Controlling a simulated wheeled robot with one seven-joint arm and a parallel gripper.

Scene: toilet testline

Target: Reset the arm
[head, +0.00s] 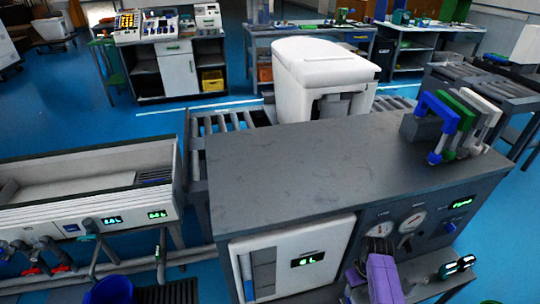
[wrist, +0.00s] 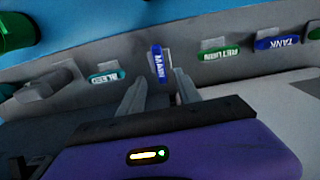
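My gripper shows in the wrist view (wrist: 160,80) as a purple body with two grey fingers pointing forward. The fingers stand apart and hold nothing. Just beyond the fingertips, between them in the picture, is the blue MAIN handle (wrist: 157,63) on a grey panel; whether a finger touches it I cannot tell. In the head view the purple part of my arm (head: 383,278) is low in front of the test bench's gauge panel, at the bottom edge; the fingertips are hard to make out there.
The grey bench top (head: 290,165) is bare except for coloured hooked pieces (head: 450,125) at its right end. A white toilet (head: 325,75) stands behind it on a roller conveyor. A trough (head: 85,190) is at left. BLEED (wrist: 107,77), RETURN (wrist: 220,53) and TANK (wrist: 278,43) labels flank MAIN.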

